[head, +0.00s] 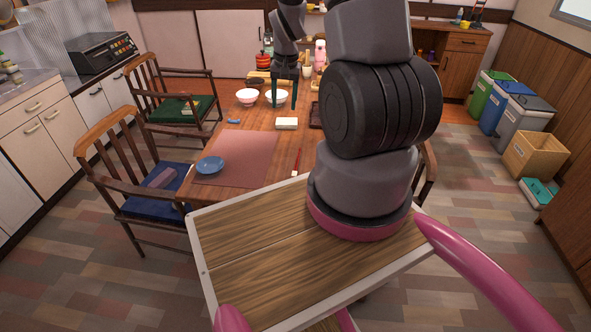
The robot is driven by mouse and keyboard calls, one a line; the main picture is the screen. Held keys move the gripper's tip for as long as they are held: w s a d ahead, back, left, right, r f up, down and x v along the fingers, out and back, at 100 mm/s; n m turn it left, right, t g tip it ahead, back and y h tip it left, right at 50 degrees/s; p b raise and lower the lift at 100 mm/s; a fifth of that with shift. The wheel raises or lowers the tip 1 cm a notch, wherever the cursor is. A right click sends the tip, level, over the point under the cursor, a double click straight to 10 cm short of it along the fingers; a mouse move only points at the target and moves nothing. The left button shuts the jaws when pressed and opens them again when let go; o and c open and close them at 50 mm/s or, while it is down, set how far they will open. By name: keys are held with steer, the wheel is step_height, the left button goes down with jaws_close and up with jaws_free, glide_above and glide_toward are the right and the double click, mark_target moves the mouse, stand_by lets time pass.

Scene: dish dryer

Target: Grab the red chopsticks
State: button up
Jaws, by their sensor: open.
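A thin red item, which looks like the red chopsticks (297,160), lies on the wooden table right of the pink mat. It is too small to tell whether it is one stick or two. My gripper (283,103) is open over the far part of the table, pointing down, in front of a white bowl (280,97). It is beyond the red item, apart from it, and nothing shows held between its fingers.
A pink mat (240,158) with a blue bowl (210,165) covers the near left of the table. A white block (286,124), a small blue item (233,121) and a pink-rimmed bowl (247,97) stand farther back. Chairs (170,100) line the left side. My arm hides the table's right part.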

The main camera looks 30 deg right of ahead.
steer(key=g, duration=0.2)
glide_above(295, 172)
steer(key=shift+m, duration=0.3)
step_height(295, 172, down, 19)
steer(key=shift+f, duration=0.1)
steer(key=shift+w+f, duration=0.1)
steer(key=shift+f, duration=2.95)
jaws_close()
